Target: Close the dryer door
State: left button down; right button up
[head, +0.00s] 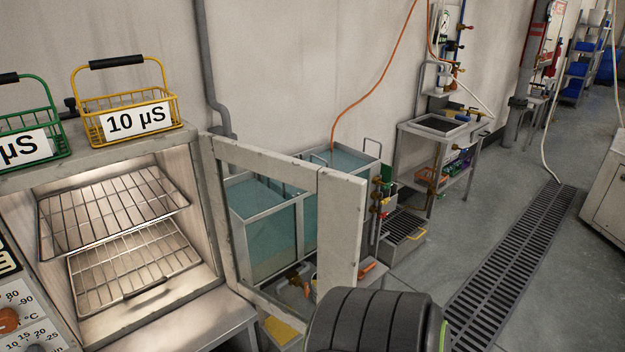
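The dryer (195,152) stands at the left, with its lit chamber open to view and two wire racks (115,210) inside. Its door (340,235) is a pale frame with a glass window. The door stands wide open, hinged at the chamber's right edge and swung out to the right. Water tanks show through its glass. A ribbed black part, apparently of my own arm, covers the door's lower right corner. Neither of my grippers is in view, so I cannot see where they are relative to the door.
A yellow basket (135,118) and a green basket (30,140) stand on the dryer. Water-filled tanks (345,160) stand behind the door. A metal bench (440,130) stands farther back. Open floor with a drain grate (510,260) lies to the right.

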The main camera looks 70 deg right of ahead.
aim_at(341, 197)
jog(key=k+l, duration=0.1)
jog(key=l, duration=1.6)
jog(key=k+l, duration=0.15)
jog(key=l, duration=0.7)
